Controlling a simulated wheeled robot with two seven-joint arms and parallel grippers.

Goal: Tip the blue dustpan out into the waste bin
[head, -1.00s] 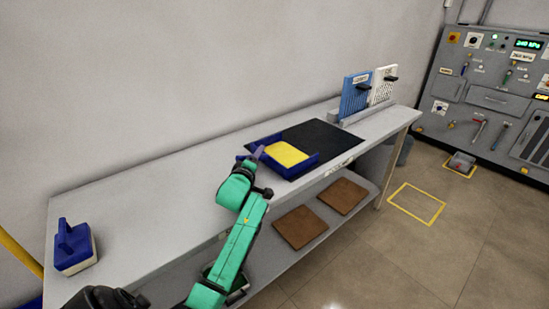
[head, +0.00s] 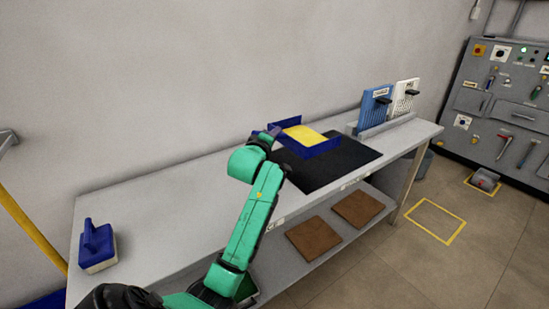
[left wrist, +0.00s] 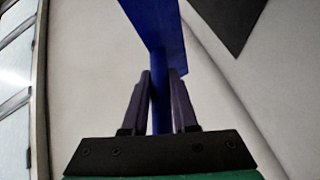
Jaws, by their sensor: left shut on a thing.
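The blue dustpan (head: 322,149) shows in the head view above the back part of the bench, roughly level, with a yellow load (head: 303,134) lying in it. It appears raised clear of the black mat (head: 335,168). My left gripper (head: 268,136) is shut on the dustpan's handle. In the left wrist view, both dark fingers (left wrist: 160,88) stand on either side of the blue handle (left wrist: 160,62). A grey bin-like shape (head: 425,163), perhaps the waste bin, is partly hidden behind the bench's right end. My right gripper is not in view.
The grey bench (head: 165,205) runs along the wall. A blue block-like brush (head: 97,246) stands at its left end. Blue (head: 374,107) and white (head: 404,98) panels stand at its right end. Brown boards (head: 314,238) lie on the lower shelf. Floor with a yellow outline (head: 435,221) is clear at right.

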